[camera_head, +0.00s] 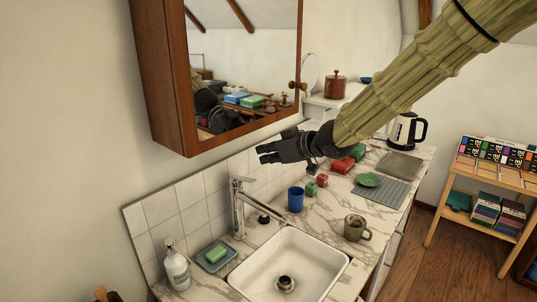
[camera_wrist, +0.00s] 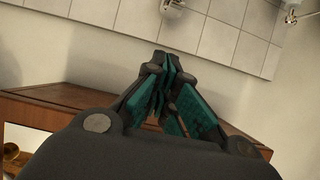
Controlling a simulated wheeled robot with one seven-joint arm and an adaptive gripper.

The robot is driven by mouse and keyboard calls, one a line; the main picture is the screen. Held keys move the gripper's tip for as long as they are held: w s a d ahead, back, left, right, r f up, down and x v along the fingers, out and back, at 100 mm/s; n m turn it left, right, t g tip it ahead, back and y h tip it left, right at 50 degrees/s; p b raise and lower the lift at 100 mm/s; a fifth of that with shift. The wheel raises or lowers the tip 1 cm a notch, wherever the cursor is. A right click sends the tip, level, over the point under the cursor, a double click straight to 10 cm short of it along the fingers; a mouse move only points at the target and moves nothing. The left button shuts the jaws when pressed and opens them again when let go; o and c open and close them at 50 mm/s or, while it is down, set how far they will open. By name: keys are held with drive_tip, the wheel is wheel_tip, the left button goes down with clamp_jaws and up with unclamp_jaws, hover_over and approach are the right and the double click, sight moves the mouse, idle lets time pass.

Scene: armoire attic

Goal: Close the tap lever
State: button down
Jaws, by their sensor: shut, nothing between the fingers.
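The chrome tap (camera_head: 239,212) stands upright behind the sink, with its spout reaching right over the basin. Its small lever (camera_head: 244,179) sits on top of the tap body. My gripper (camera_head: 261,154) is shut and empty, above and slightly right of the lever and apart from it, near the mirror cabinet's lower edge. In the wrist view my closed fingers (camera_wrist: 166,62) point toward the tiles. A chrome part that looks like the tap top (camera_wrist: 173,5) is cut off at the upper edge there. Whether water runs is not clear.
The wooden mirror cabinet (camera_head: 172,85) hangs close to my gripper. A white soap bottle (camera_head: 176,268) and a soap dish (camera_head: 214,256) stand left of the sink (camera_head: 248,285). A blue cup (camera_head: 295,200) and a mug (camera_head: 355,228) stand to the right.

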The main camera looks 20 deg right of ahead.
drive_tip(key=p, duration=0.1)
hover_over(253, 179)
drive_tip(key=f, duration=0.3)
drive_tip(key=shift+a, duration=0.2)
wheel_tip(253, 179, down, 3)
drive_tip(key=shift+r+p, duration=0.2)
drive_tip(key=shift+p, duration=0.25)
drive_tip(key=shift+s+f, duration=0.15)
drive_tip(key=shift+f, duration=0.55)
drive_tip(key=shift+d, duration=0.1)
